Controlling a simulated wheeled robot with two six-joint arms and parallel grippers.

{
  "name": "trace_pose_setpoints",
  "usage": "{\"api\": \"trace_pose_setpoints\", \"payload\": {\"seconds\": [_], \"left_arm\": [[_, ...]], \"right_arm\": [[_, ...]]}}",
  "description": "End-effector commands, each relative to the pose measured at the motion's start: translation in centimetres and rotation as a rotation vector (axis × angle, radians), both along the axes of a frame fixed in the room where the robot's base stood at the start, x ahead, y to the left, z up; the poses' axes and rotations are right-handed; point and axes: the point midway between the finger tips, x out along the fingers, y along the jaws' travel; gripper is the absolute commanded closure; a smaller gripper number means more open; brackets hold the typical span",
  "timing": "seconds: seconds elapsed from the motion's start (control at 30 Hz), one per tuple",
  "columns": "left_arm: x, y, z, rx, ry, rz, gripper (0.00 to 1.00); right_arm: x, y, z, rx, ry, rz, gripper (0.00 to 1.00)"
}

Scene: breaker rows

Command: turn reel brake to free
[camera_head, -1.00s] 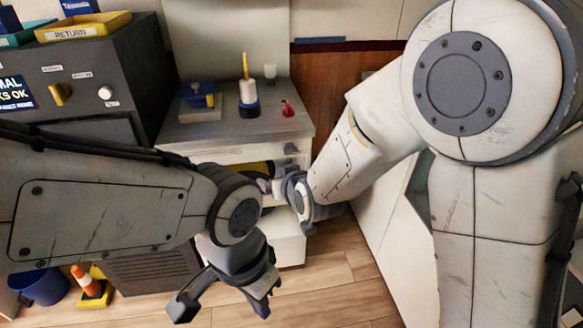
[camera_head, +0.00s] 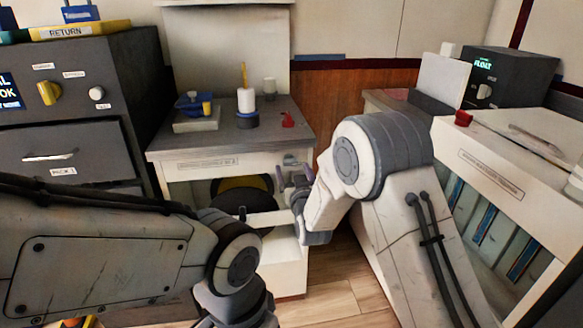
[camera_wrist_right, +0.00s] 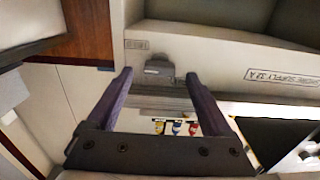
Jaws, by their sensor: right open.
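A grey knob (camera_head: 290,160), likely the reel brake, sits on the white front of the bench at its upper right corner. In the right wrist view the knob (camera_wrist_right: 158,68) is beside a small label too blurred to read. My right gripper (camera_head: 293,178) is just below and in front of it. In the wrist view my right gripper (camera_wrist_right: 158,77) is open, with the knob between and slightly beyond its fingertips, apparently untouched. A yellow and black reel (camera_head: 243,185) shows in the bench opening. My left gripper (camera_head: 237,312) is cut off by the lower edge, its fingers hidden.
A dark cabinet (camera_head: 70,130) stands left, a white counter (camera_head: 500,150) right. Coloured tags (camera_wrist_right: 175,128) show beyond my right fingers.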

Motion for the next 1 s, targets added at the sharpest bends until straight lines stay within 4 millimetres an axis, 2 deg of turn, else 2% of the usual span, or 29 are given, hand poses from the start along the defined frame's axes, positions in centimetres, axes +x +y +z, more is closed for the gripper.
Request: {"api": "trace_pose_setpoints", "payload": {"seconds": [0.2, 0.57, 0.67, 0.7, 0.8, 1.0], "left_arm": [[0.0, 0.0, -0.2, 0.000, 0.000, 0.000, 1.00], [0.0, 0.0, -0.2, 0.000, 0.000, 0.000, 1.00], [0.0, 0.0, -0.2, 0.000, 0.000, 0.000, 1.00], [0.0, 0.0, -0.2, 0.000, 0.000, 0.000, 1.00], [0.0, 0.0, -0.2, 0.000, 0.000, 0.000, 1.00], [0.0, 0.0, -0.3, 0.000, 0.000, 0.000, 1.00]], "right_arm": [[2.4, 0.4, 0.0, 0.000, 0.000, -0.001, 0.15], [2.9, 0.5, 0.0, 0.000, 0.001, 0.000, 0.15], [2.9, 0.5, 0.0, 0.000, 0.001, 0.000, 0.49], [2.9, 0.5, 0.0, 0.000, 0.001, 0.000, 0.65], [2.8, 0.5, 0.0, 0.000, 0.001, 0.000, 1.00], [2.8, 0.5, 0.0, -0.012, -0.001, 0.000, 1.00]]}}
